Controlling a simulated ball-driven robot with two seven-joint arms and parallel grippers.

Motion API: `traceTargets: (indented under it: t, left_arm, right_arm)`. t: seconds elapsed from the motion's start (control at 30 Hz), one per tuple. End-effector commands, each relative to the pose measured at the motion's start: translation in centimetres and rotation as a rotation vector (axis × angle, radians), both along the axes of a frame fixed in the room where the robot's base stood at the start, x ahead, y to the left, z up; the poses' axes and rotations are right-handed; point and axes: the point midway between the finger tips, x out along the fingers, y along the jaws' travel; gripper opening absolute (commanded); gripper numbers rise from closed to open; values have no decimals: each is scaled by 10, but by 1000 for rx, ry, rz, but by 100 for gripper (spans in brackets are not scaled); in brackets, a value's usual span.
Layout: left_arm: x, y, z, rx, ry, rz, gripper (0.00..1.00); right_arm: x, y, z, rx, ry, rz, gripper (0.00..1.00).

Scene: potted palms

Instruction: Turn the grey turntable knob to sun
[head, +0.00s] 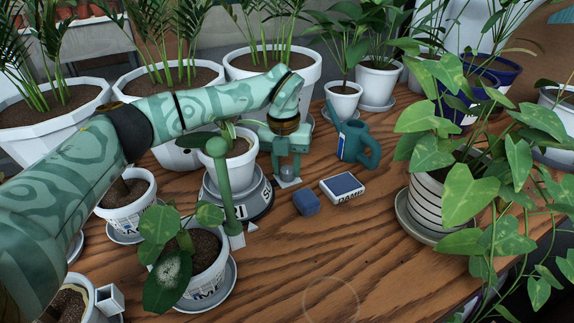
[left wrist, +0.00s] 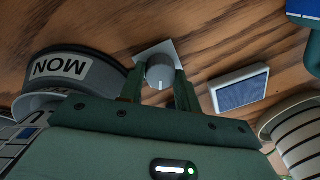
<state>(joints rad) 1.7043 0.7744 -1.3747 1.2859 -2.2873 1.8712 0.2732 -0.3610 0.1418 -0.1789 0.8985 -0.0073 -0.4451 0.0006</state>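The grey knob (left wrist: 160,72) is round with a pale line on its face and sits on a small white plate (left wrist: 146,52). It also shows in the head view (head: 287,173). My left gripper (head: 287,168) points down over it, with one finger on each side of the knob. In the left wrist view the fingers (left wrist: 158,86) stand apart with narrow gaps beside the knob; contact is not clear. The turntable (head: 261,203) is round with a dark labelled band and carries a potted plant. My right gripper is out of view.
A green post (head: 222,185) stands before the turntable beside a small white pointer (head: 252,227). A blue block (head: 306,203), a DAMP box (head: 343,188) and a teal watering can (head: 357,146) lie to the right. Several potted plants surround this. The front middle wood is clear.

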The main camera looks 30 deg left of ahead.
Motion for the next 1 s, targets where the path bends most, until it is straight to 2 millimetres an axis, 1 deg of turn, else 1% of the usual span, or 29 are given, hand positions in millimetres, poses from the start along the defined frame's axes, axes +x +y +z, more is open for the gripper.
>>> traceTargets:
  t: [0.27, 0.47, 0.57, 0.67, 1.0]
  left_arm:
    - [0, 0, 1, 0, 1, -9, 10]
    - [0, 0, 3, 0, -1, -71, 10]
    - [0, 0, 5, 1, -3, -131, 10]
    - [0, 0, 6, 1, -3, -206, 10]
    - [1, 0, 4, 1, -2, -524, 10]
  right_arm:
    - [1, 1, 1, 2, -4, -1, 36]
    - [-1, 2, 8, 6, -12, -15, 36]
    - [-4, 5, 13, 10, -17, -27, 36]
    - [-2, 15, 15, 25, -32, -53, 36]
    - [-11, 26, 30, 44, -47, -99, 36]
